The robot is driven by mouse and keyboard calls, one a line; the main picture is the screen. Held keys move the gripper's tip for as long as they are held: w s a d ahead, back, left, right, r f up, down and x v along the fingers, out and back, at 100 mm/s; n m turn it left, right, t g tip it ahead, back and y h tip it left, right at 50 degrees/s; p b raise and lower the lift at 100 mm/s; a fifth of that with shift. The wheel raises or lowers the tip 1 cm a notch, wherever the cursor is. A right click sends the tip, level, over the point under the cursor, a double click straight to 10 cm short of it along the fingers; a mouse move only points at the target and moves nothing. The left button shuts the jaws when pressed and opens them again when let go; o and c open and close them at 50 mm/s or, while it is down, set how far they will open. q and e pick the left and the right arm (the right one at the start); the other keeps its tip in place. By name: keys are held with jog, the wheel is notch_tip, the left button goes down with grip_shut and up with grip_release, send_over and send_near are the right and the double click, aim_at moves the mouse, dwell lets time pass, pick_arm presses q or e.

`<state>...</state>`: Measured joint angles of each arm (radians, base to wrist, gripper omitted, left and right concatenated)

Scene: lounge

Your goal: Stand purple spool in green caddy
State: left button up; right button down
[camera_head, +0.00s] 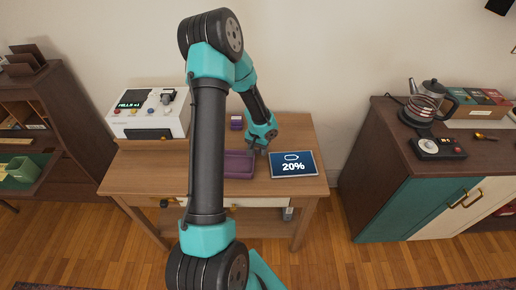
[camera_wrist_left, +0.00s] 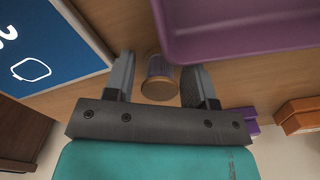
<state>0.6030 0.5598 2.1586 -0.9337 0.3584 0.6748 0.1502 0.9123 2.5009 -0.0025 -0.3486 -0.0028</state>
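My left gripper (camera_head: 259,150) points down at the table between a purple tray and a tablet. In the left wrist view its two fingers (camera_wrist_left: 161,88) are apart, one on each side of a small spool (camera_wrist_left: 158,67) with a dull purple-grey body and a tan end. Narrow gaps seem to show between spool and fingers. The spool is hidden or too small to make out in the head view. A green open box (camera_head: 22,170), which looks like the caddy, sits on the shelf unit at far left. My right gripper is not in view.
The purple tray (camera_head: 239,164) lies close beside the gripper, the tablet (camera_head: 293,164) reading 20% on its other side. A small purple box (camera_head: 237,123) and a white machine (camera_head: 150,113) stand behind. The table's left front (camera_head: 150,175) is clear. A cabinet (camera_head: 405,190) stands right.

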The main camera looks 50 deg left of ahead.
pick_arm(q)
jog(key=shift+o, duration=0.5)
jog(key=shift+r, duration=0.15)
jog(key=shift+r, duration=0.35)
notch_tip(320, 180, up, 11)
jog(key=shift+r, duration=0.2)
jog(key=shift+o, duration=0.4)
